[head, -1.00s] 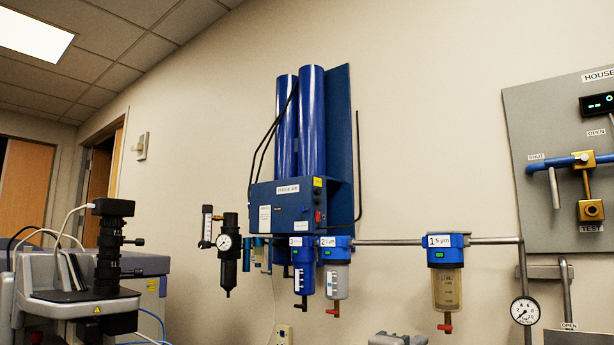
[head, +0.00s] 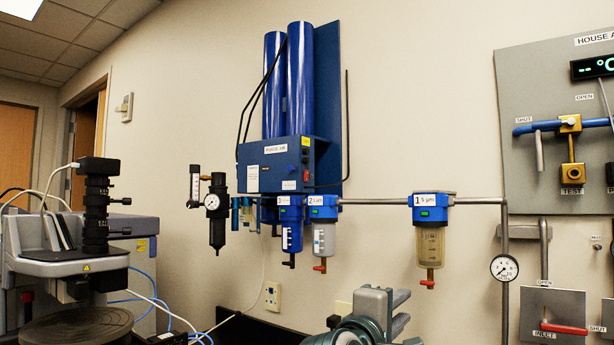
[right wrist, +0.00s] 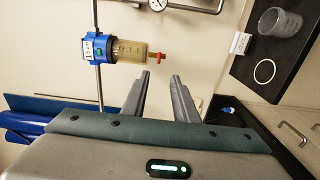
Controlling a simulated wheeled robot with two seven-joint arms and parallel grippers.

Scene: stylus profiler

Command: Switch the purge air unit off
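The purge air unit (head: 253,155) is a blue box on the wall below two tall blue cylinders (head: 300,80), with a "PURGE AIR" label. A small red switch (head: 306,175) is on its front at the right, below a yellow label. Its position is too small to read. My right gripper (head: 405,308) is low in the head view, below and right of the unit and apart from it. In the right wrist view its two fingers (right wrist: 160,75) are spread with nothing between them. Blue cylinder-like parts (right wrist: 22,122) show at that view's left edge. My left gripper is not in view.
Filter bowls 3 (head: 291,225), 2 (head: 323,238) and 1 (head: 430,245) hang on a pipe below and right of the unit. A regulator with gauge (head: 217,205) hangs left. A house air panel (head: 530,80) is at right. An instrument (head: 95,215) stands at left.

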